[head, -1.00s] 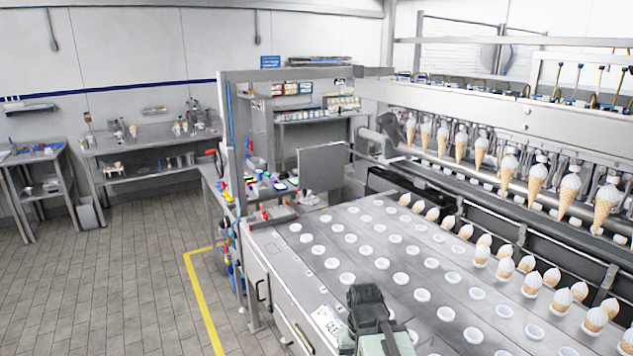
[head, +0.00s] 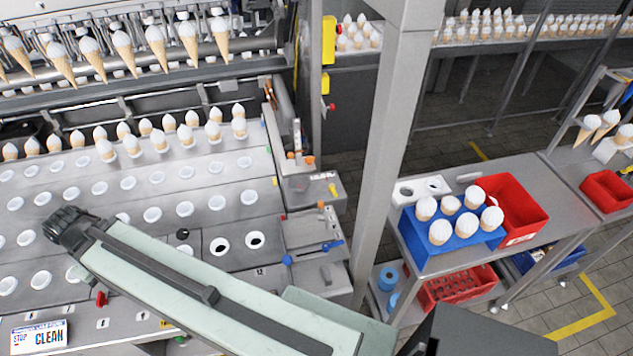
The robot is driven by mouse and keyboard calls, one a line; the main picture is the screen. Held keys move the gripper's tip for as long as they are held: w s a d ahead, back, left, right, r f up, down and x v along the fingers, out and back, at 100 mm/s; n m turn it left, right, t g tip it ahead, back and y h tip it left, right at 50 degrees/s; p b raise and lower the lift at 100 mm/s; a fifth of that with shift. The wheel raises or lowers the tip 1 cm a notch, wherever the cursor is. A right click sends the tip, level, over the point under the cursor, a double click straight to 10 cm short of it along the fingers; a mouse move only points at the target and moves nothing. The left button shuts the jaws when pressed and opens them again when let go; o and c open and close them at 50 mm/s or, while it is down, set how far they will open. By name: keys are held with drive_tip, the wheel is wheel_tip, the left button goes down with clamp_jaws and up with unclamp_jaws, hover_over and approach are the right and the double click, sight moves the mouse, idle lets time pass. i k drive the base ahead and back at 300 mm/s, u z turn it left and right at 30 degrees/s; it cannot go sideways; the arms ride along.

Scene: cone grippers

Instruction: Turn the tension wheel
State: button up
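I cannot make out a tension wheel for certain in the head view. A small black round part (head: 183,234) sits on the machine's flat bed (head: 205,255), right of my gripper. A blue-handled part (head: 330,245) and small orange knobs (head: 308,159) are at the bed's right end. My dark gripper (head: 62,228) is over the left part of the bed, at the end of my pale green arm. Its fingers are too small and dark to tell open from shut, and I see nothing held. My arm hides part of the front bed.
Cones hang in a row of holders (head: 190,45) above the bed, with more standing behind it. A grey post (head: 385,140) rises to the right. A cart (head: 520,205) beyond holds a blue crate (head: 450,240) of cones and a red bin (head: 515,205).

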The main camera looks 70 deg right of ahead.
sight(299, 183)
drive_tip(key=z, duration=0.25)
drive_tip(key=k, duration=1.6)
drive_tip(key=z, duration=0.95)
